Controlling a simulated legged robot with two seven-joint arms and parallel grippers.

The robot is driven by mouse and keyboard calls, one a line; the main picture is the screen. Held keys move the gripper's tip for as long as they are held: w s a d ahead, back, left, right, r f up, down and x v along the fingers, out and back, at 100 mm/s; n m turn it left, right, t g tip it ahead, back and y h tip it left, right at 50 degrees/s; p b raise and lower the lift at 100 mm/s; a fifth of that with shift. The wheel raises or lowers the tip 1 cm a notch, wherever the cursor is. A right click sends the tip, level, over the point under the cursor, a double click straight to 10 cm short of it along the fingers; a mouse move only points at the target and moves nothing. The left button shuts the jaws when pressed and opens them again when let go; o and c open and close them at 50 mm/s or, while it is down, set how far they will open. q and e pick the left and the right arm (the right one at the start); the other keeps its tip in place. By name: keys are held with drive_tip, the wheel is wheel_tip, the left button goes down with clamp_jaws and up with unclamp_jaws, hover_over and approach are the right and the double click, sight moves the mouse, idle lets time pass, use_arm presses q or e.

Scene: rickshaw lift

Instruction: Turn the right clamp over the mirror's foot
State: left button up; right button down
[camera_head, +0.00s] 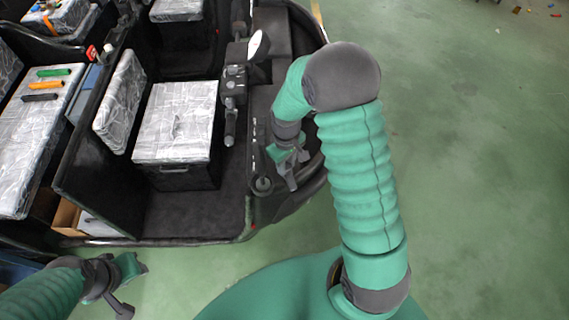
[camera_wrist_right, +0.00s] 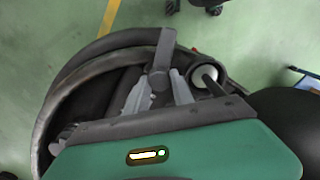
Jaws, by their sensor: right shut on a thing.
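My right gripper (camera_head: 288,170) is over the dark right side panel of the rickshaw (camera_head: 268,120). In the right wrist view its two grey fingers (camera_wrist_right: 157,92) are shut on a dark grey lever-like piece that looks like the clamp (camera_wrist_right: 161,60). A round pale disc with a dark stem (camera_wrist_right: 205,80) sits just right of the fingers, apart from them; I cannot tell if it is the mirror's foot. A white oval mirror (camera_head: 257,45) stands farther along the panel. My left gripper (camera_head: 122,284) hangs at the lower left, away from the clamp; its opening is unclear.
A silver-topped seat box (camera_head: 175,122) and an upright silver cushion (camera_head: 120,100) are inside the rickshaw. A dark handle (camera_head: 230,125) stands beside the panel. Green, orange and black tools lie on a silver bench (camera_head: 35,115).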

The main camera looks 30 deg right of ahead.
drive_tip(key=shift+s+d+f+m, duration=0.1)
drive_tip(key=shift+s+m, duration=0.1)
drive_tip(key=shift+m, duration=1.8)
drive_tip(key=m, duration=0.3)
drive_tip(key=shift+m, duration=0.3)
drive_tip(key=m, duration=0.3)
drive_tip(key=shift+m+p, duration=0.3)
drive_tip(key=shift+p, duration=0.1)
drive_tip(key=m+p, duration=0.1)
drive_tip(key=m, duration=0.3)
drive_tip(key=shift+m, duration=0.4)
